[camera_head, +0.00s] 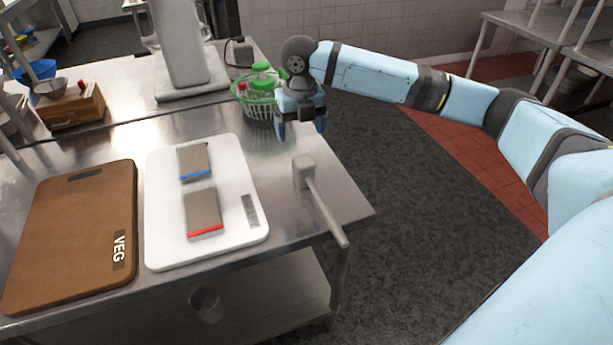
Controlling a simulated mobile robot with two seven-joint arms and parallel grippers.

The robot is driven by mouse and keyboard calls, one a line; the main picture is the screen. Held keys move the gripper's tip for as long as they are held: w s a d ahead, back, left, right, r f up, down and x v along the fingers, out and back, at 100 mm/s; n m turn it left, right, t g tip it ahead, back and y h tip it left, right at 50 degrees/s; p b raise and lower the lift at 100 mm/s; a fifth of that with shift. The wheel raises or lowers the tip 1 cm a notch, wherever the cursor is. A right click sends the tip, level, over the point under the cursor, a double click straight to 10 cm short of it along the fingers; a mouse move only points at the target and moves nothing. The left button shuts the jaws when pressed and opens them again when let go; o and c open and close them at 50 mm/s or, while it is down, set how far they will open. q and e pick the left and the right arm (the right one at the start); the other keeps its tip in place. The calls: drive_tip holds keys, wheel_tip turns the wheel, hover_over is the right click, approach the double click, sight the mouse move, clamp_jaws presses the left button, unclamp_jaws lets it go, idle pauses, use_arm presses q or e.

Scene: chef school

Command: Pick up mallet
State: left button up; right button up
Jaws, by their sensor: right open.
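The mallet (325,212) lies on the steel table near its right edge. My right gripper (300,130) is open and empty. It points down behind the mallet head in the picture, apart from it, close to the green basket. My left gripper is not in view.
A white board (165,225) holds two grey blocks (204,212) left of the mallet. A brown VEG board (75,235) lies further left. A green basket (258,110) with bottles stands beside my right gripper. Bare steel surrounds the mallet head.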

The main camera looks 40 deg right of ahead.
sight(306, 164)
drive_tip(key=shift+n, duration=0.3)
drive_tip(key=f, duration=0.5)
drive_tip(key=d+f, duration=0.1)
drive_tip(key=f, duration=0.1)
drive_tip(key=shift+w+d+f, duration=0.1)
drive_tip(key=shift+w+f, duration=0.05)
drive_tip(key=shift+f, duration=0.05)
drive_tip(key=shift+d+f, duration=0.2)
drive_tip(key=shift+f, duration=2.45)
drive_tip(key=c, duration=1.2)
